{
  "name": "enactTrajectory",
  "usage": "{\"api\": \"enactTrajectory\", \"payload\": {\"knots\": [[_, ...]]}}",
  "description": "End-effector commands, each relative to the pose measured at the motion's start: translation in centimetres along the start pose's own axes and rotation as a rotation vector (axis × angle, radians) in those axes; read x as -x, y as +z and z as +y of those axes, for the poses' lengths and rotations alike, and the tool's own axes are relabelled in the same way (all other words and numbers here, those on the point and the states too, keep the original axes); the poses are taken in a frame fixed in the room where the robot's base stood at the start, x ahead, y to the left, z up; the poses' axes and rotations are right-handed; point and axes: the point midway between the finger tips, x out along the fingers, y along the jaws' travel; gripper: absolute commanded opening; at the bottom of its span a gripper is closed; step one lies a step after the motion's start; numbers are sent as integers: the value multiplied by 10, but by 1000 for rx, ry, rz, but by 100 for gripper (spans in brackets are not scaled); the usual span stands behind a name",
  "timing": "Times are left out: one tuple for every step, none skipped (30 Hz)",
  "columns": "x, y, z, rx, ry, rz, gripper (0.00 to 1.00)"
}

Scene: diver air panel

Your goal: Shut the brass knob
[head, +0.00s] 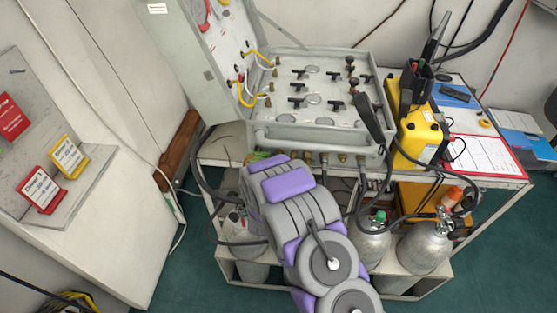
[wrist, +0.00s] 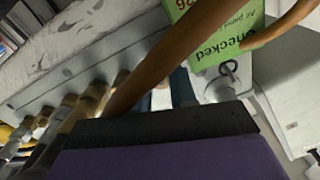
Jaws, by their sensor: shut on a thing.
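In the head view, my gripper (head: 263,163) is at the left end of the front face of the open grey panel case (head: 318,132), mostly hidden by my own arm. In the wrist view, the dark edge of my gripper's jaw (wrist: 165,122) fills the lower middle. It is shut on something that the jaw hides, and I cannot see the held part. A row of brass fittings (wrist: 62,112) runs to its left; some show under the case (head: 343,158) in the head view. I cannot tell the brass knob apart from these fittings.
A green "Checked" tag (wrist: 215,32) and a brown-orange curved strip (wrist: 165,60) lie close beyond the jaw. Black hoses (head: 204,180) hang around the case. Grey cylinders (head: 424,248) stand below. A yellow unit (head: 418,135) stands to the right.

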Motion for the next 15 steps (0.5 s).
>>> {"api": "enactTrajectory", "payload": {"knots": [[2, 4, 0, -42, 1, -7, 0], [2, 4, 0, -70, 1, -7, 0], [2, 5, 0, -107, 1, -7, 0], [2, 5, 0, -134, 2, -7, 0], [2, 5, 0, -160, 2, -6, 0], [2, 5, 0, -195, 3, -6, 0], [2, 5, 0, -220, 3, -5, 0], [2, 5, 0, -244, 5, -4, 0], [2, 5, 0, -276, 5, -4, 0], [2, 5, 0, -298, 4, -3, 0], [2, 5, 0, -320, 5, -3, 0], [2, 5, 0, -347, 6, -2, 0], [2, 5, 0, -367, 6, -2, 0], [2, 5, 0, -384, 5, -1, 0], [2, 5, 0, -407, 6, 0, 0]]}}
